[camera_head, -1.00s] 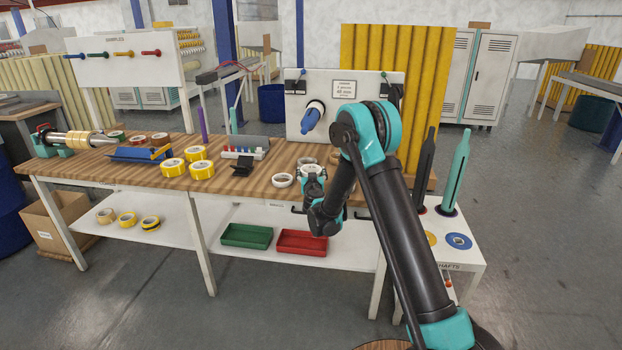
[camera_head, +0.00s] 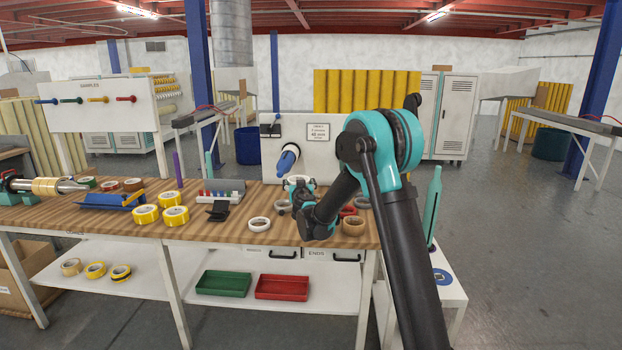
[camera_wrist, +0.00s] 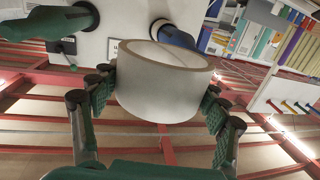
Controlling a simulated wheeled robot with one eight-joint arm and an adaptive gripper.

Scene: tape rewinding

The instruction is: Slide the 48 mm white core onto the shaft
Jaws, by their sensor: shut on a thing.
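My gripper (camera_wrist: 158,100) is shut on a white core (camera_wrist: 165,90), with its fingers pressing on opposite sides of the ring. In the head view my gripper (camera_head: 300,192) and the core (camera_head: 298,180) are above the workbench, just below and right of the blue shaft (camera_head: 287,160). The shaft sticks out from a white panel (camera_head: 262,152). In the wrist view the shaft (camera_wrist: 172,33) shows behind the core's upper rim, apart from its opening as far as I can tell. The shaft's lower part is hidden by the core there.
The workbench (camera_head: 100,215) holds a white ring (camera_head: 259,224), a brown ring (camera_head: 353,226) and yellow tape rolls (camera_head: 175,216). A black stand (camera_head: 218,210) is left of the white ring. A teal upright shaft (camera_head: 433,205) stands at right.

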